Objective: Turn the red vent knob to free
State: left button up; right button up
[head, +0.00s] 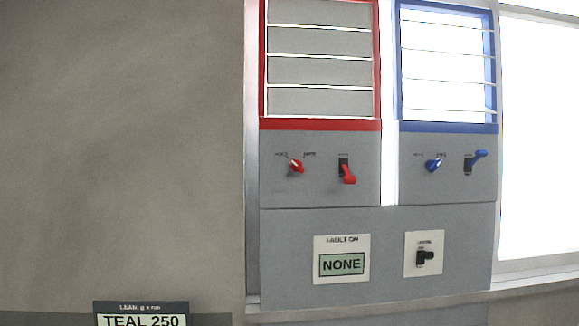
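The red vent knob (296,166) sits on the left grey panel, under the red-framed louvred vent (320,124). Two small labels stand above the knob, one at each side; they are too blurred to read surely. The knob's pointer seems tilted toward the upper left, but it is small. A red lever (348,175) is to its right, with its handle down. Neither of my grippers is in view.
A blue knob (433,165) and a raised blue lever (478,158) sit under the blue-framed vent (448,127). Below are a "FAULT ON" display (342,264) reading NONE and a black switch (425,258). A "TEAL 250" display (141,320) is at bottom left.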

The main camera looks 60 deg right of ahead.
aim_at(296, 165)
jog(key=z, duration=0.45)
jog(key=i, duration=0.75)
jog(key=z, duration=0.7)
